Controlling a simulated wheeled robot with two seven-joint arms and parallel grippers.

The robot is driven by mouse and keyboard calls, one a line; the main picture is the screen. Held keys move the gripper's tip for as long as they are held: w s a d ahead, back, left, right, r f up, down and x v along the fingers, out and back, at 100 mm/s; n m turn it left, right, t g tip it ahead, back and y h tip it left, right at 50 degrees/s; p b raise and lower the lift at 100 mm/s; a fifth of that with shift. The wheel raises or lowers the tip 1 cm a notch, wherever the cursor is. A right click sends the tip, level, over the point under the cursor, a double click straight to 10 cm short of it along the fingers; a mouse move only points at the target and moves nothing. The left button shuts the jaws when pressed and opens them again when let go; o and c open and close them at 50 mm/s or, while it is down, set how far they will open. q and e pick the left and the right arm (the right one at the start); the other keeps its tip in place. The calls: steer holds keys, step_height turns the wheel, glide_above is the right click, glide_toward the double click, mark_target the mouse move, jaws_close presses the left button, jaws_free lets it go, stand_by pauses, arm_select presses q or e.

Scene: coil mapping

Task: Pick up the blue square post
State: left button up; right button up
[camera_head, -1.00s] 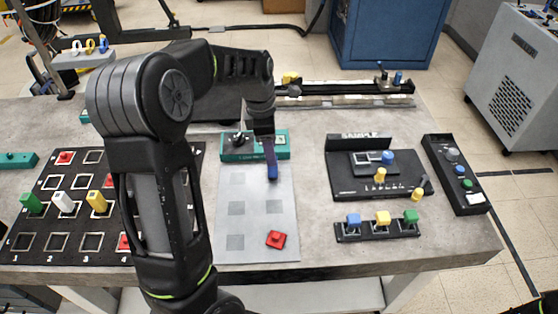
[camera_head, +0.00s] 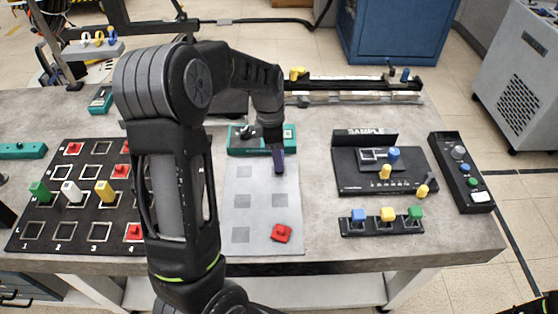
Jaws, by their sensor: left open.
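A small blue square post (camera_head: 359,215) stands at the left end of a black rack (camera_head: 372,232) at the front right of the table. A yellow post (camera_head: 387,214) and a green post (camera_head: 415,213) stand beside it. My left gripper (camera_head: 278,166) points down over the back edge of the grey mat (camera_head: 262,222), left of and behind the rack, apart from the blue post. Its dark bluish-purple tip shows edge-on, so the gap between its fingers is hidden.
A red piece (camera_head: 281,233) lies on the mat. The SAMPLE board (camera_head: 345,186) carries a blue knob (camera_head: 393,154) and yellow pieces behind the rack. A black control box (camera_head: 465,190) stands right. The grid board (camera_head: 50,215) with coloured pegs is left, partly behind my arm.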

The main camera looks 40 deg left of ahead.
arm_select(q)
steer(key=f, duration=0.3)
steer(key=shift+w+d+f, duration=0.1)
steer(key=shift+d+f, duration=0.1)
steer(key=shift+f, duration=0.1)
steer(key=shift+c, duration=0.3)
jaws_close()
stand_by(0.4)
